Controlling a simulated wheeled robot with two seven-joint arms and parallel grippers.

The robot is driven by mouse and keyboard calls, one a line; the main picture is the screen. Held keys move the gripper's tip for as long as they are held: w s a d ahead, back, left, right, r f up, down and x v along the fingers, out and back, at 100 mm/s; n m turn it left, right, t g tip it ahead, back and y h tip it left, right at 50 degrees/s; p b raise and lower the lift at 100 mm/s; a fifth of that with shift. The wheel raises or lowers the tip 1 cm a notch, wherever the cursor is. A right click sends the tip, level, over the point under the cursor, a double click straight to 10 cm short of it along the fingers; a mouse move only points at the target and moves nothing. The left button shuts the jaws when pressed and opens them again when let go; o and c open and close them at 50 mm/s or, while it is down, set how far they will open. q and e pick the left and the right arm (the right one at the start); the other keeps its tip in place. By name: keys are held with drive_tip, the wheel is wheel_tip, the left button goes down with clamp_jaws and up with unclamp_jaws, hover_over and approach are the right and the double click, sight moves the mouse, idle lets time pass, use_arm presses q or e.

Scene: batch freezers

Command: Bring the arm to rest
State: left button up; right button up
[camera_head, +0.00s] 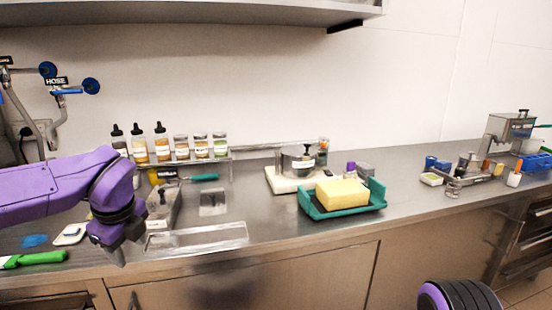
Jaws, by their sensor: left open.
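My left arm comes in from the left, purple with black joints. My left gripper (118,254) points down over the front of the steel counter (275,225), left of an empty steel tray (198,238). Its fingers are small here and partly hidden by the wrist; it is open, and I see nothing held in it. A purple and black part of my right arm shows at the bottom right edge. My right gripper is out of view.
A teal tray (312,210) with a yellow block (341,194) stands mid-counter. Behind it is a scale (290,180) with a pot. Several bottles and jars (160,143) line the back. A green-handled tool (40,258) lies at the left. A shelf (180,14) overhangs the wall.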

use_arm(q)
drive_tip(key=w+a+f+m+t+y, duration=0.1)
drive_tip(key=a+f+m+t+y, duration=0.15)
drive_tip(key=f+m, duration=0.75)
drive_tip(key=w+a+f+m+t+y, duration=0.1)
drive_tip(key=f+m+t+y, duration=0.15)
drive_tip(key=f+m, duration=0.7)
drive_tip(key=s+d+f+m+h, duration=0.1)
drive_tip(key=s+f+m, duration=0.2)
drive_tip(key=f+m, duration=0.3)
drive_tip(key=s+d+f+m, duration=0.2)
drive_tip(key=s+f+m, duration=0.1)
drive_tip(key=m, duration=0.5)
drive_tip(key=s+f+m+g+h, duration=0.1)
drive_tip(key=s+f+m, duration=0.4)
drive_tip(key=s, duration=0.8)
drive_tip(key=s+f+m+g+h, duration=0.1)
drive_tip(key=s+f+m+g, duration=0.3)
drive_tip(key=s+f, duration=0.6)
drive_tip(key=s+m, duration=0.1)
drive_tip(key=s, duration=0.1)
drive_tip(key=shift+s+d+f+h, duration=0.15)
drive_tip(key=shift+s+f+h, duration=0.05)
drive_tip(key=shift+s+h, duration=0.2)
